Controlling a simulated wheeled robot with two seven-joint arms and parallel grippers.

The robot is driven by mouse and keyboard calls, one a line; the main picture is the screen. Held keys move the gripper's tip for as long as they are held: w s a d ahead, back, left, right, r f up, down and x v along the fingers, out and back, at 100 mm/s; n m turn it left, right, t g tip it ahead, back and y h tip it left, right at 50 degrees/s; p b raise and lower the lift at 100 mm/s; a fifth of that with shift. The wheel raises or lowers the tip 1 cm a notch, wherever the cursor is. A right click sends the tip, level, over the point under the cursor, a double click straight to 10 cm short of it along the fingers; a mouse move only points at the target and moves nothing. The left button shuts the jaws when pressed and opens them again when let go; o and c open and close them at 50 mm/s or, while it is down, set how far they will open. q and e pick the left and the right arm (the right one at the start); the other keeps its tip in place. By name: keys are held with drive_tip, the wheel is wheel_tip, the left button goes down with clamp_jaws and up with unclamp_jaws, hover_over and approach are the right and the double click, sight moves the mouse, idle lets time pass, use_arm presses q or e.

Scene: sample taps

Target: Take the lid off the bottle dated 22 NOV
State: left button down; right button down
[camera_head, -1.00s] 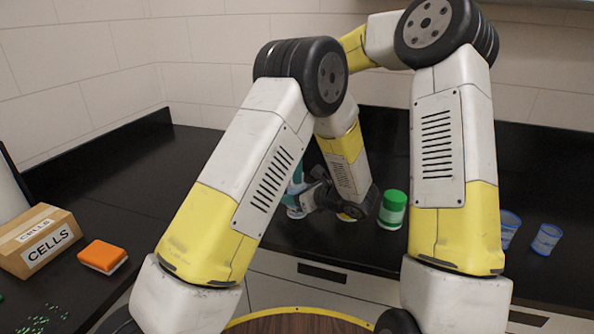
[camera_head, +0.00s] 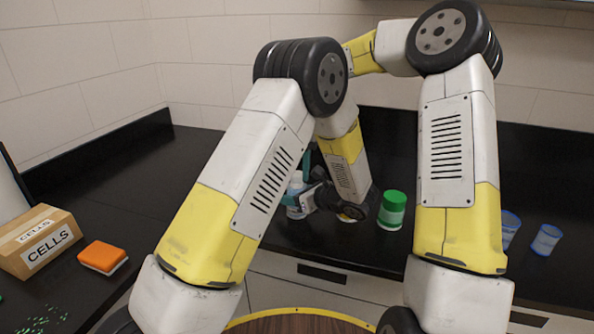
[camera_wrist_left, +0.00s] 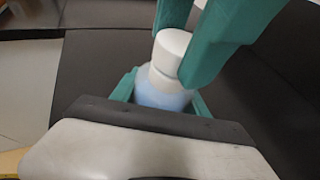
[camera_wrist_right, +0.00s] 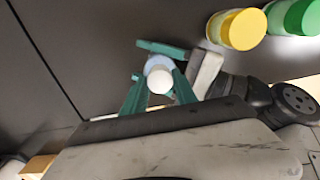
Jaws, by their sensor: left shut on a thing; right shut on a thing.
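A bottle with a pale blue body (camera_wrist_left: 162,95) and a white lid (camera_wrist_left: 173,45) shows in the left wrist view. In the head view its body (camera_head: 294,208) stands on the counter behind my left arm. My left gripper (camera_wrist_left: 160,95) is shut around the body. My right gripper (camera_wrist_right: 160,88) is shut on the lid (camera_wrist_right: 160,80) from the other side. The lid is at the top of the bottle; I cannot tell whether it is loose. No date is readable on the bottle.
A green-lidded bottle (camera_head: 391,211) stands right of the held bottle, with a yellow-lidded one (camera_wrist_right: 238,29) beside it. Blue cups (camera_head: 546,239) stand at the right. A CELLS box (camera_head: 38,241) and an orange-topped sponge (camera_head: 103,257) lie at the left. The back left counter is clear.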

sight(297, 174)
drive_tip(key=shift+r, duration=0.25)
drive_tip(key=shift+r, duration=0.85)
drive_tip(key=shift+r, duration=2.05)
use_arm(q)
drive_tip(key=shift+c, duration=2.4)
unclamp_jaws()
